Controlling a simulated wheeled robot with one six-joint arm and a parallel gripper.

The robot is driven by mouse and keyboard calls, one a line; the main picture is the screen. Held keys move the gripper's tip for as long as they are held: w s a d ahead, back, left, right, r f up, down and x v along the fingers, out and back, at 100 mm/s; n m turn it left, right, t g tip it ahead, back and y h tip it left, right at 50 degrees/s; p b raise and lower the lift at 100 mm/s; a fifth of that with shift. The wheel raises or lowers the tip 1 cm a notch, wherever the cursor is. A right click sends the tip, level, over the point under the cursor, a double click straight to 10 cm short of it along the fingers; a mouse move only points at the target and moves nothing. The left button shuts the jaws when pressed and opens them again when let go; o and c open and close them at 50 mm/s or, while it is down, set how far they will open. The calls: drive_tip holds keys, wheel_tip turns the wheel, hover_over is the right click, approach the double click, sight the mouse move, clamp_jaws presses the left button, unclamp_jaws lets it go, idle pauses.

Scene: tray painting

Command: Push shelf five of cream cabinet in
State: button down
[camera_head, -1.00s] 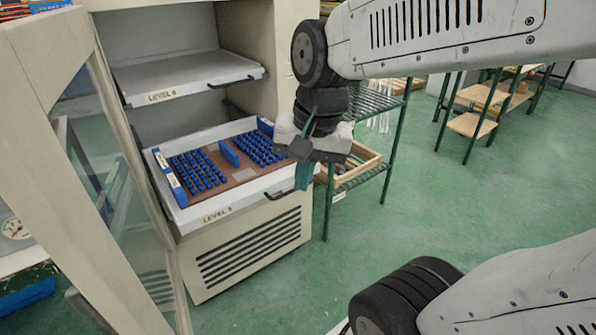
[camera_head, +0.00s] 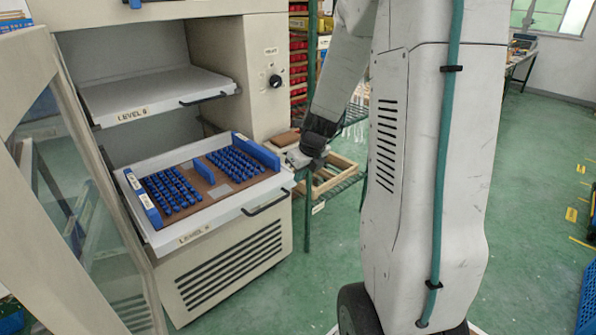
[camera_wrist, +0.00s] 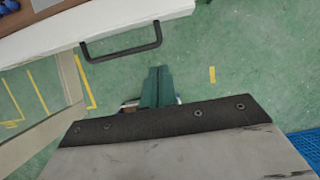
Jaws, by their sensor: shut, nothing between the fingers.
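The cream cabinet (camera_head: 225,40) stands at the left with its glass door open. Its lower shelf (camera_head: 172,238), whose small label seems to read LEVEL 5, is pulled out. It bears a brown board with rows of blue pieces and has a black handle (camera_head: 266,202) in front. My gripper (camera_head: 299,160) is near the shelf's right front corner; its fingers are hard to make out there. In the wrist view, my gripper's teal fingers (camera_wrist: 158,72) are together and empty. The handle (camera_wrist: 121,45) and the shelf's white front edge (camera_wrist: 115,28) lie beyond them, apart from the fingertips in the picture.
The open glass door (camera_head: 75,190) flanks the left side. A green rack with wooden trays (camera_head: 330,175) stands right of the cabinet. Green floor (camera_head: 535,190) is free at the right; a blue crate (camera_head: 587,285) is at the right edge.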

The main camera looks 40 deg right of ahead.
sight(283, 189)
drive_tip(key=w+f, duration=0.2)
drive_tip(key=f, duration=0.1)
drive_tip(key=w+f, duration=0.3)
drive_tip(key=shift+w+f, duration=0.1)
drive_tip(key=shift+w, duration=0.7)
